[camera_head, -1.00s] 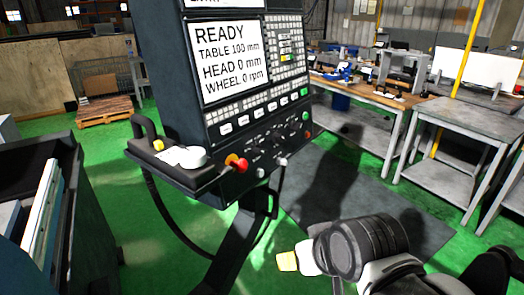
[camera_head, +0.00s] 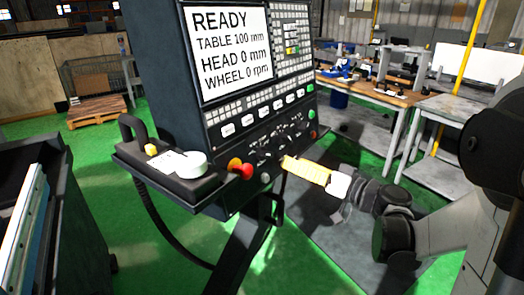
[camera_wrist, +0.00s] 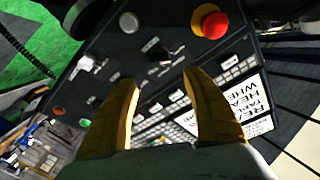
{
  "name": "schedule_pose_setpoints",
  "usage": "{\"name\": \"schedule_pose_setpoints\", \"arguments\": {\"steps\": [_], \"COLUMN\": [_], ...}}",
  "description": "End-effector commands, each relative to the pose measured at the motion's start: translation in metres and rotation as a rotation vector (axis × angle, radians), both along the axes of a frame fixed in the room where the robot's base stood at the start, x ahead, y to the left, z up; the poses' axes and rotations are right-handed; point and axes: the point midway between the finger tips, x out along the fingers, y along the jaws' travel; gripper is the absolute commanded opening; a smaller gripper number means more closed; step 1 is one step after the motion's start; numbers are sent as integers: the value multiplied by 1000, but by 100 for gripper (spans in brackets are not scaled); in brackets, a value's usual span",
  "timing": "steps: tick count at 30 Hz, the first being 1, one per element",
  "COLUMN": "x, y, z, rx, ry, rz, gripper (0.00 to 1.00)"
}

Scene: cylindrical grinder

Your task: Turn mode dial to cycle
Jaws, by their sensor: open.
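The dark control panel (camera_head: 285,140) carries a row of dials and buttons on its lower face, under a screen that reads READY. A black dial (camera_wrist: 170,55) shows in the wrist view just beyond my fingertips, a little to the right of their midline. I cannot read its label, so I cannot tell whether it is the mode dial. My gripper (camera_head: 288,163) has yellow fingers and is at the panel's lower edge in the head view. In the wrist view my gripper (camera_wrist: 161,79) is open and empty, its fingers apart. Contact with the panel cannot be told.
A red emergency stop (camera_wrist: 210,22) and a round grey button (camera_wrist: 128,22) sit close by on the panel. Workbenches (camera_head: 385,90) stand behind to the right.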

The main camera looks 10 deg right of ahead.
Motion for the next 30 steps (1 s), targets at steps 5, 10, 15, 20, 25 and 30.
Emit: {"name": "schedule_pose_setpoints", "arguments": {"steps": [5,10,15,20,25,30], "x": [27,55,74,81,81,81], "y": [21,40,52,57,57,57], "z": [-2,-2,-1,0,0,0], "rx": [0,-1,-1,-1,-1,-1], "ry": [2,3,3,3,3,3], "rz": [7,6,4,3,2,2], "gripper": [58,58,58,58,58,29]}}
